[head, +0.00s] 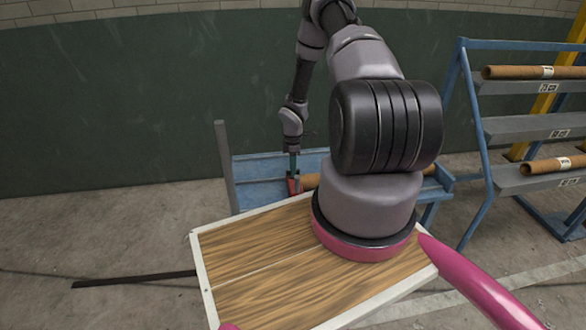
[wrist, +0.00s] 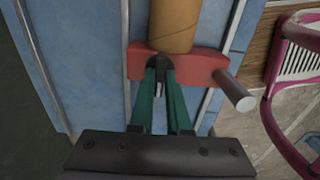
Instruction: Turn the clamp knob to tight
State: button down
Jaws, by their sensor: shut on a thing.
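The red clamp (wrist: 205,66) lies across the blue bench in the wrist view, with the end of a brown tube (wrist: 175,25) against it. A grey metal rod (wrist: 235,90) sticks out from the clamp's right side. My gripper (wrist: 160,68) has green fingers, which come together at the middle of the clamp, on a small dark part that looks like the clamp knob (wrist: 160,93). The fingers hide most of the knob, and I cannot read its setting. In the head view my gripper (head: 293,164) points down at the red clamp (head: 293,185).
The blue bench (head: 262,167) has a grey upright post (head: 226,165) at its left end. A blue rack (head: 520,130) with brown tubes stands on the right. A wood-topped deck (head: 260,280) lies in front. A dark green wall stands behind.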

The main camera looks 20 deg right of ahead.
jog(key=c, duration=0.9)
grip_release()
notch_tip(320, 180, up, 11)
jog(key=shift+f, duration=0.1)
